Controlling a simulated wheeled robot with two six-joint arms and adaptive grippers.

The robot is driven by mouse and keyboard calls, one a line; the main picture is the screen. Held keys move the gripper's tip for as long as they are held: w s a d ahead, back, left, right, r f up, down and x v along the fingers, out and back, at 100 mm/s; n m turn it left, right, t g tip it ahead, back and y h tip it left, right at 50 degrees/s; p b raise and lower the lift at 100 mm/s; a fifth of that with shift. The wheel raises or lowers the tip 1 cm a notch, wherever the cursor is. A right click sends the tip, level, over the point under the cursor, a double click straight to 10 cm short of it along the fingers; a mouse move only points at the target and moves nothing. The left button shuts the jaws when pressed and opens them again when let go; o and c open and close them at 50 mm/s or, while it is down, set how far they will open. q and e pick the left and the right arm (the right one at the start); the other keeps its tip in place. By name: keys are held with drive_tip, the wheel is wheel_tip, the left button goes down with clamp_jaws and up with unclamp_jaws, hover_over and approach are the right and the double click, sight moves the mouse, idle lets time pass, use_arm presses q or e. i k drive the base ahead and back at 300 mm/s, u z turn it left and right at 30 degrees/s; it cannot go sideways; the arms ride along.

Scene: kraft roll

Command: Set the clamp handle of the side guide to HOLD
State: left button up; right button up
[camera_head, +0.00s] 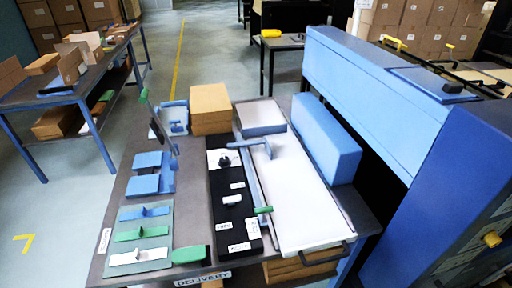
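A dark panel (228,213) with several small white labels lies on the table; its lettering is too small to read. A black knob (224,161) sits on a white plate at its far end. Along the panel's right side runs a grey rail (249,178) with a blue T-shaped piece (256,147) at its far part. A small green handle (263,210) sticks out near the rail's near end; it looks like the clamp handle of the side guide, but I cannot read its setting. Neither of my grippers shows.
A white board (303,205) with a black handle lies right of the rail, beside a blue block (326,138). Blue, green and white pieces lie on the table's left. A brown box stack (210,109) stands behind. A large blue machine (395,95) blocks the right. Floor is open at left.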

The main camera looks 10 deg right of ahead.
sight(231, 201)
drive_tip(key=z, duration=0.65)
drive_tip(key=k, duration=1)
drive_tip(key=u, duration=1.4)
drive_tip(key=i, duration=0.5)
